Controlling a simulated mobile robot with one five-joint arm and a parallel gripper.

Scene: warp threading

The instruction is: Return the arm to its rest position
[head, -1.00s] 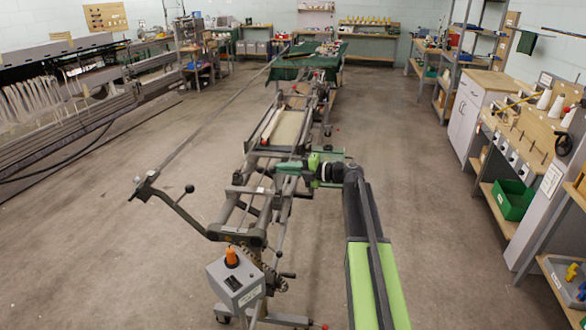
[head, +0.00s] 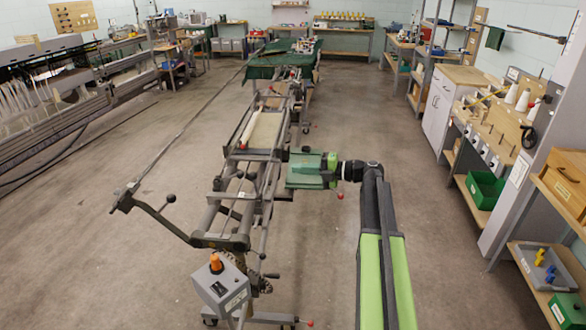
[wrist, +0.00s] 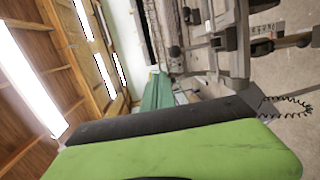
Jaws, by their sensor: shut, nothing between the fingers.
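My arm (head: 388,265), with black tubes and a green cover, reaches forward from the bottom right in the head view. At its bent wrist (head: 350,170), my green gripper (head: 306,170) points left. It is shut and empty, at the right side of the long grey machine frame (head: 262,180). I cannot tell whether it touches the frame. In the wrist view, a green and black part of my own arm (wrist: 190,145) fills the bottom; the fingertips do not show there.
A grey control box (head: 224,287) with an orange knob stands near the front. A crank lever (head: 165,212) sticks out to the left. Shelving with a green bin (head: 485,190) lines the right. Bare floor lies between my arm and the shelving. A green-covered table (head: 265,68) stands at the back.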

